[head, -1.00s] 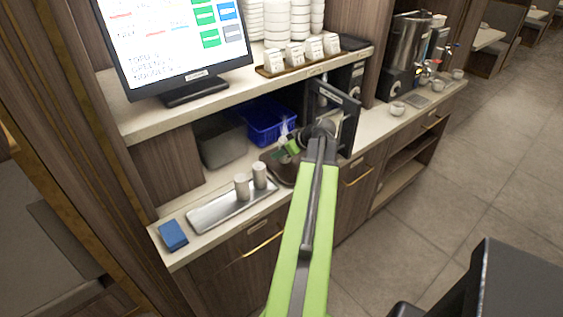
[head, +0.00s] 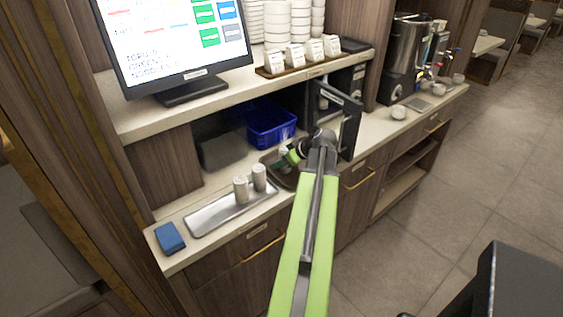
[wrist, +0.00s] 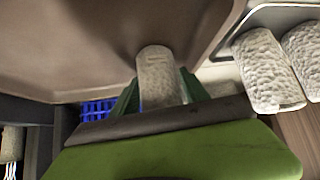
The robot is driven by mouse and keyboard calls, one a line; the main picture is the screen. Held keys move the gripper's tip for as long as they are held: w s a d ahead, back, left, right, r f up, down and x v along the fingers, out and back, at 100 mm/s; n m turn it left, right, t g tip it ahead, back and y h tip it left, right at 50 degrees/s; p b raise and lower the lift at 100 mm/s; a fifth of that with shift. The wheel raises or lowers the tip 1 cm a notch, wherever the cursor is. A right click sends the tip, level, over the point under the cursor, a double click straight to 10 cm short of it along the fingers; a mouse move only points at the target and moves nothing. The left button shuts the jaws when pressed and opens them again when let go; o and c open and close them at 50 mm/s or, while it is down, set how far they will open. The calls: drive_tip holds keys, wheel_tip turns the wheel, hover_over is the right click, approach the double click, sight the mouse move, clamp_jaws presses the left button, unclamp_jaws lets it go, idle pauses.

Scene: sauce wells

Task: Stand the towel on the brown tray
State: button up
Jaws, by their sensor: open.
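A pale rolled towel (wrist: 156,75) stands between the fingers of my gripper (wrist: 160,92) in the wrist view. Its far end appears to meet the brown tray (wrist: 70,45), with a dark shadow beside it. The fingers are open, one on each side of the towel. In the head view my gripper (head: 284,160) is low over the brown tray (head: 276,178), and the towel is mostly hidden by the gripper. Two other rolled towels (head: 241,190) stand upright on the metal tray (head: 205,217); they also show in the wrist view (wrist: 268,75).
A blue basket (head: 270,126) and a grey bin (head: 220,150) sit behind the brown tray under the shelf. A dark open door (head: 350,130) stands close right of my arm. A blue block (head: 170,238) lies at the counter's left end. A monitor (head: 180,40) stands above.

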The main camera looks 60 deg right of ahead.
drive_tip(key=p+v, duration=0.7)
drive_tip(key=v, duration=0.5)
drive_tip(key=shift+p, duration=0.4)
